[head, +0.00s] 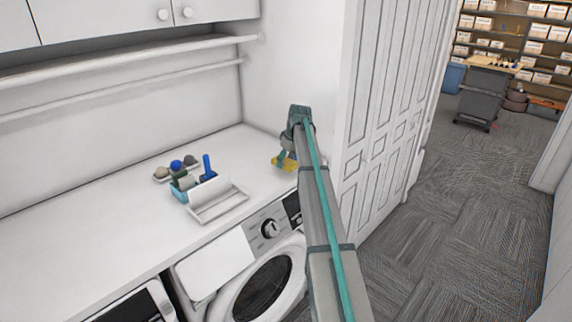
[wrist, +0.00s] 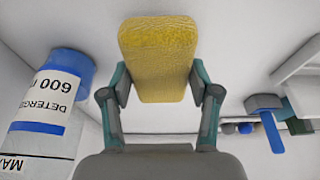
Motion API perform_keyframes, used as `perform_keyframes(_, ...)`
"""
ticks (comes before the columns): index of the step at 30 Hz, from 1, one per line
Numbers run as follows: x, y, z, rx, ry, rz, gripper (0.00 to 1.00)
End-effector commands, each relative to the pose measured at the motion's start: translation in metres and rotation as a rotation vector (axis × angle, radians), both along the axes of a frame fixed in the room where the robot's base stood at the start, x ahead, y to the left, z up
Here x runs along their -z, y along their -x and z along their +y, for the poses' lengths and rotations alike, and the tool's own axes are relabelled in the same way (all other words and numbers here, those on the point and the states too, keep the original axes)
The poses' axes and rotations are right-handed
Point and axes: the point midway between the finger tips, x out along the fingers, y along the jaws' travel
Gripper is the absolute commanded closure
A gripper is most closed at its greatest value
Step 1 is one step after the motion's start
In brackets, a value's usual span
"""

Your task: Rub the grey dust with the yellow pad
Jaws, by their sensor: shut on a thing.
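The yellow pad (wrist: 158,58) is between the two fingers of my gripper (wrist: 160,88) in the wrist view, and the fingers are shut on its sides. In the head view the yellow pad (head: 283,162) shows just above the white counter at its right end, partly covered by my gripper (head: 287,154). I cannot tell whether the pad touches the counter. I cannot make out grey dust in either view; my arm and the pad hide part of the counter there.
A white detergent bottle with a blue cap (wrist: 45,115) is left of the gripper in the wrist view. A washer (head: 262,280) is below.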

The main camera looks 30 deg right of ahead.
Motion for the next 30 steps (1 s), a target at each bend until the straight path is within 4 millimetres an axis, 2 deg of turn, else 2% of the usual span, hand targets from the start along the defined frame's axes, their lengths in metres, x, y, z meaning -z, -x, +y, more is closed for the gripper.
perform_keyframes(13,-0.041,-0.002,0.005,-0.006,0.000,0.000,0.77)
perform_keyframes(30,-0.043,-0.002,0.006,-0.006,0.000,0.000,0.77)
